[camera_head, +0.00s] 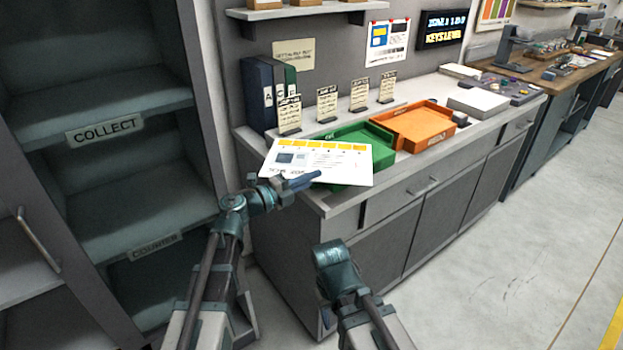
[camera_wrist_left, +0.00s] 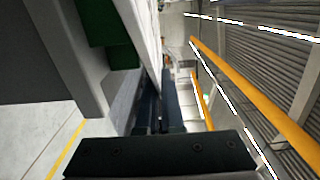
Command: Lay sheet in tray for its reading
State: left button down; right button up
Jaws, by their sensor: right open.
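A white printed sheet (camera_head: 330,162) with a yellow band along its top is in my left gripper (camera_head: 305,181) at its lower edge. It overlaps the green tray (camera_head: 380,158) on the counter and hides its left part. I cannot tell its exact height above the tray. In the left wrist view, the sheet (camera_wrist_left: 152,40) runs edge-on between the fingers of the left gripper (camera_wrist_left: 160,112), and part of the green tray (camera_wrist_left: 110,30) shows beside it. My right gripper (camera_head: 335,270) is low in front of the cabinet, away from the sheet; its fingertips are not clearly seen.
An orange tray (camera_head: 422,126) stands right of the green tray. Several small sign cards (camera_head: 327,104) stand behind them, with binders (camera_head: 265,92) at the back left. A paper stack (camera_head: 478,102) lies farther right. A shelf unit (camera_head: 105,130) is at left.

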pick_arm(q)
jog(key=shift+f, duration=0.25)
jog(key=c, duration=1.1)
grip_release()
jog(key=shift+o, duration=0.2)
jog(key=shift+r, duration=0.1)
